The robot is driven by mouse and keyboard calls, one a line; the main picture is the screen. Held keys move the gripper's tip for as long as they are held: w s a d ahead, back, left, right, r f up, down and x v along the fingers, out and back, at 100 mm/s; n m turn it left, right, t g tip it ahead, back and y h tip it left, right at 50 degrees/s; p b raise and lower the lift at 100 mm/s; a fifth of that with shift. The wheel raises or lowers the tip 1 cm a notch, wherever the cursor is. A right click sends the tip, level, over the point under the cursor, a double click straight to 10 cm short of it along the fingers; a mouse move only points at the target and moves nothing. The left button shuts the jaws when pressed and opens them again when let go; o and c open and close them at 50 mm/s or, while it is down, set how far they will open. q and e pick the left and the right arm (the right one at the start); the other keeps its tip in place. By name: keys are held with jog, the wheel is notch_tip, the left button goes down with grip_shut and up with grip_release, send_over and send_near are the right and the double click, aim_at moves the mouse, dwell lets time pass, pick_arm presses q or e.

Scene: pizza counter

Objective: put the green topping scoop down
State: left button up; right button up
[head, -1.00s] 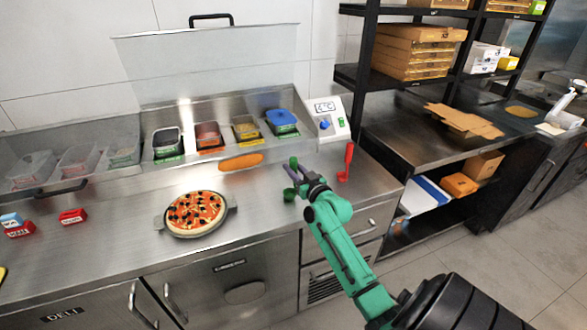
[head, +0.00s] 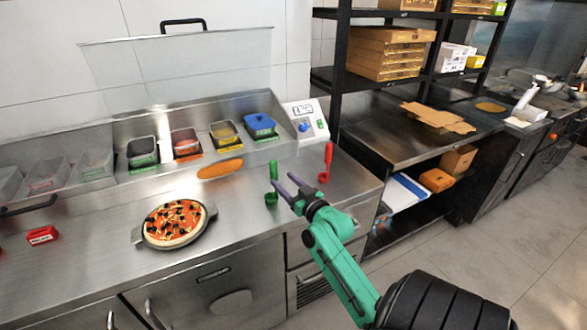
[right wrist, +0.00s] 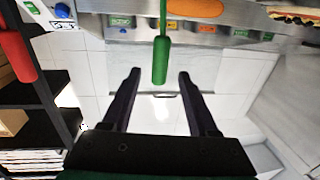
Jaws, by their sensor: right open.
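The green topping scoop (head: 273,169) stands upright on the steel counter, with its handle up and its small green bowl at the bottom. My right gripper (head: 284,181) is open and empty, just to the right of the scoop in the head view. In the right wrist view the scoop's green handle (right wrist: 160,62) lies in line with the gap between the two open dark fingers (right wrist: 159,76), around and beyond their tips. It appears apart from both fingers. My left gripper is not in view.
A red scoop (head: 326,162) stands to the right. A pizza (head: 174,221) lies on a round pan left of the gripper. Topping bins (head: 223,133) line the back, with an orange oval (head: 220,169) in front. A red box (head: 42,236) sits at far left. Counter around the green scoop is clear.

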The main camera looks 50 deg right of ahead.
jog(key=s, duration=0.2)
jog(key=s+a, duration=0.1)
jog(key=s, duration=0.2)
jog(key=shift+s+b, duration=0.15)
jog(key=shift+b, duration=0.25)
